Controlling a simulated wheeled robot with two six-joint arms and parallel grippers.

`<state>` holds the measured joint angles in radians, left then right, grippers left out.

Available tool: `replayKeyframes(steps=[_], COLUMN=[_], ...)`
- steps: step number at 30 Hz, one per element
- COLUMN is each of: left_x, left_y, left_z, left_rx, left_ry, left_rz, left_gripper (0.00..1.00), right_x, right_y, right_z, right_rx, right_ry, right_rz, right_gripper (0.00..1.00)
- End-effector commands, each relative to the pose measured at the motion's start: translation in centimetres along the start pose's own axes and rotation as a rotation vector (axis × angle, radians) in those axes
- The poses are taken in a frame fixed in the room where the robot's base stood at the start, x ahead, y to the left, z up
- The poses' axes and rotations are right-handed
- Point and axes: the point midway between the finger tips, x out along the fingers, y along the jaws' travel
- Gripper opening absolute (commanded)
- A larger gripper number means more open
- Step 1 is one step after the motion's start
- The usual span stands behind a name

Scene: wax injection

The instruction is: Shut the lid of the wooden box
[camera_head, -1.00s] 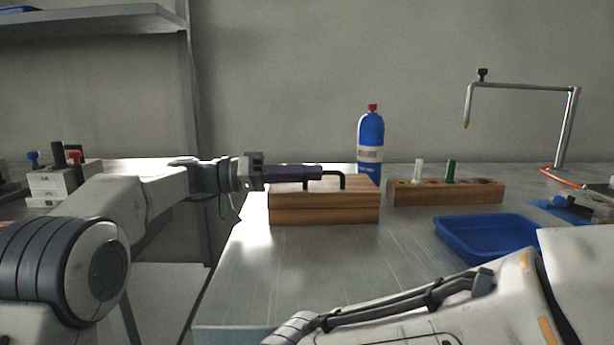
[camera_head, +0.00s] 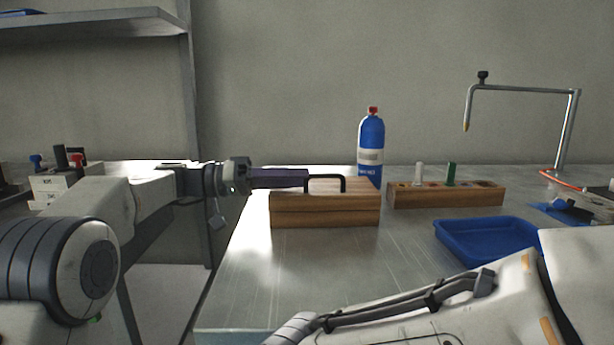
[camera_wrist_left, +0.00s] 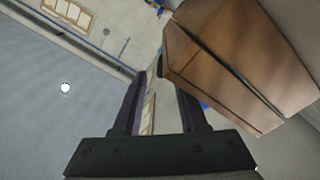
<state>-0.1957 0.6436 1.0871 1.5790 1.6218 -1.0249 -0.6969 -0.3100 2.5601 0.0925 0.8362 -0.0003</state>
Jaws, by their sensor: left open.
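The wooden box (camera_head: 325,216) stands on the metal table with its lid (camera_head: 358,187) down flat on the body and a thin seam between them. A black handle (camera_head: 343,183) stands on the lid. My left gripper (camera_head: 306,178) reaches in from the left at lid height, its dark fingers level and close to the handle; I cannot tell whether they touch the lid. In the left wrist view its two fingers (camera_wrist_left: 165,85) are apart with nothing between them, and the box (camera_wrist_left: 225,65) lies beside them at the upper right. My right gripper is not in view.
A blue bottle (camera_head: 370,142) stands behind the box. A wooden block with pegs (camera_head: 445,195) is to its right. A blue tray (camera_head: 470,245) lies nearer at the right. A bent metal stand (camera_head: 568,130) rises at the back right. The table in front of the box is clear.

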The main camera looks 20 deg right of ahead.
Motion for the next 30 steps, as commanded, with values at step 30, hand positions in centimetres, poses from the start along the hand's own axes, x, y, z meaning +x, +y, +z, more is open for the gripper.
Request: replayKeyframes(steps=[30], left_x=[-7.6], left_y=[1.6], left_z=[-1.8], left_rx=[0.000], left_ry=[-0.001], left_rz=[-0.002], left_gripper=[0.42], right_x=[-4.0], right_y=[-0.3], right_z=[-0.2], right_rx=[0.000], right_ry=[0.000], right_rz=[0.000], right_gripper=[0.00])
